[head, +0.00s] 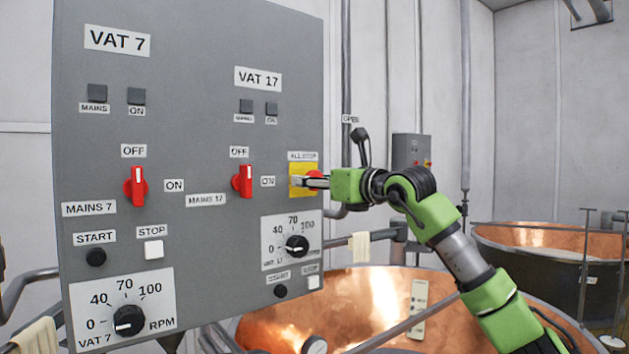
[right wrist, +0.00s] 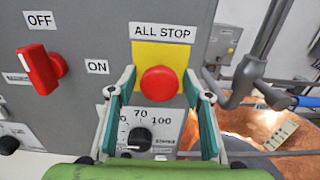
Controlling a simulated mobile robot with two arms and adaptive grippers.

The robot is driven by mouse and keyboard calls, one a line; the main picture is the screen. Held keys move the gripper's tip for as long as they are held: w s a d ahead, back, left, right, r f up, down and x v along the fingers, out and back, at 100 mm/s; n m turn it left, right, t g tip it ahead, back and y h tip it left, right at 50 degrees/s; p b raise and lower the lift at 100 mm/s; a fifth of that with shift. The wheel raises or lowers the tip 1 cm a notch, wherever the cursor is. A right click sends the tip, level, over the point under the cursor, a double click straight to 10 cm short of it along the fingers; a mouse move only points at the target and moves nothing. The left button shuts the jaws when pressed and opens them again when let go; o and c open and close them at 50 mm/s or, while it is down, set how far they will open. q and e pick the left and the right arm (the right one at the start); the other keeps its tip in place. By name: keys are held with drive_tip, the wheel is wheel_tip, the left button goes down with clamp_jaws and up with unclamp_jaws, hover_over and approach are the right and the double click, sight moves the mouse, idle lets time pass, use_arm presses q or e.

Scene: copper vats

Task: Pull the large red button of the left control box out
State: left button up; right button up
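The large red button (head: 315,175) sits on a yellow plate labelled "ALL STOP" at the right edge of the grey control box (head: 200,100). In the right wrist view the round red button (right wrist: 159,83) is in front of the yellow plate (right wrist: 176,54). My right gripper (head: 304,182) is at the button, partly covering it in the head view. In the right wrist view my right gripper (right wrist: 159,77) is open, with one finger on each side of the button and small gaps showing. Whether its tips touch the plate is unclear. My left gripper is not in view.
Red rotary switches (head: 136,187) (head: 243,181) are left of the button. A speed dial (head: 297,246) is below it. A dark pipe valve (right wrist: 246,77) is close on the right. Copper vats (head: 375,300) (head: 545,239) stand below and behind.

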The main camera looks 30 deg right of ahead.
clamp_jaws()
drive_tip(key=shift+s+f+b, duration=0.2)
drive_tip(key=shift+s+b, duration=0.25)
drive_tip(key=shift+b, duration=0.15)
drive_tip(key=shift+s+r, duration=0.1)
drive_tip(key=shift+s, duration=0.1)
drive_tip(key=shift+o, duration=1.9)
unclamp_jaws()
drive_tip(key=shift+s, duration=0.1)
drive_tip(key=shift+s+r, duration=0.15)
drive_tip(key=s+d, duration=0.1)
drive_tip(key=s, duration=1.1)
